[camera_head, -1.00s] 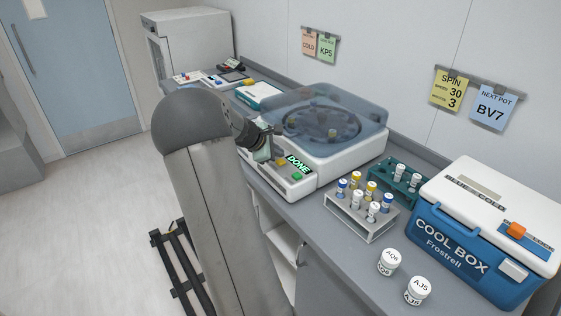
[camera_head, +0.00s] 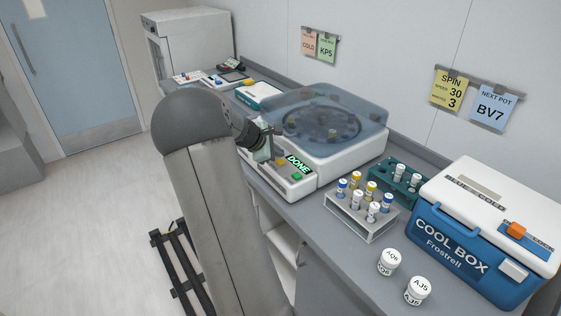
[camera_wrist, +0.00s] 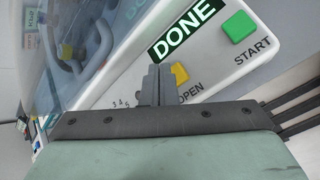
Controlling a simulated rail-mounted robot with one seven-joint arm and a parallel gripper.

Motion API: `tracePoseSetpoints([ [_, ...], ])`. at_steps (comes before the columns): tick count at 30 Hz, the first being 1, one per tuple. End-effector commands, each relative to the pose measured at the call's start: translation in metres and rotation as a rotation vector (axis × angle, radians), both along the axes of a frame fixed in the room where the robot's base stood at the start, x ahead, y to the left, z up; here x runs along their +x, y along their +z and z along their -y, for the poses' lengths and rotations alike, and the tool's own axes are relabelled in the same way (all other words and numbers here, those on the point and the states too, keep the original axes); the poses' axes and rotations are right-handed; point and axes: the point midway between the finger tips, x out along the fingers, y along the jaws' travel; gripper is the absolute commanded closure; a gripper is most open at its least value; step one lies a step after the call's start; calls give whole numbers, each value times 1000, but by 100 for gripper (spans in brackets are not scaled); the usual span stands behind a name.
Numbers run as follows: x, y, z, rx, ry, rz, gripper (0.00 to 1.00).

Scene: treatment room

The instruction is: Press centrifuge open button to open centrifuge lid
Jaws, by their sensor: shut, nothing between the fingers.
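The centrifuge (camera_head: 318,160) stands on the counter with its clear bluish lid (camera_head: 335,103) down over the rotor. Its front panel shows a DONE display (camera_head: 298,163), which also shows in the wrist view (camera_wrist: 186,31). A green START button (camera_wrist: 239,26) sits beside the display. The yellow OPEN button (camera_wrist: 180,73) is partly hidden behind my gripper. My gripper (camera_wrist: 158,70) is shut and empty, its fingertips over or at the OPEN button; I cannot tell whether they touch it. In the head view my gripper (camera_head: 264,152) is at the left part of the panel.
A rack of capped tubes (camera_head: 361,215) stands right of the centrifuge, with a teal rack (camera_head: 409,168) behind it. Two white pots, AQ6 (camera_head: 387,262) and AJ5 (camera_head: 418,291), stand on the front counter. A blue and white cool box (camera_head: 480,240) is at the right.

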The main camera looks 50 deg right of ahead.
Motion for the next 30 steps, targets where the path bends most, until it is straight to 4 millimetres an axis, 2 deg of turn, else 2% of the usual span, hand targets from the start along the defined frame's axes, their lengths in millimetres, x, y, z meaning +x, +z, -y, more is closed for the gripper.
tracePoseSetpoints([
  [11,0,-9,0,0,0,0,100],
  [30,0,-12,0,0,0,0,100],
])
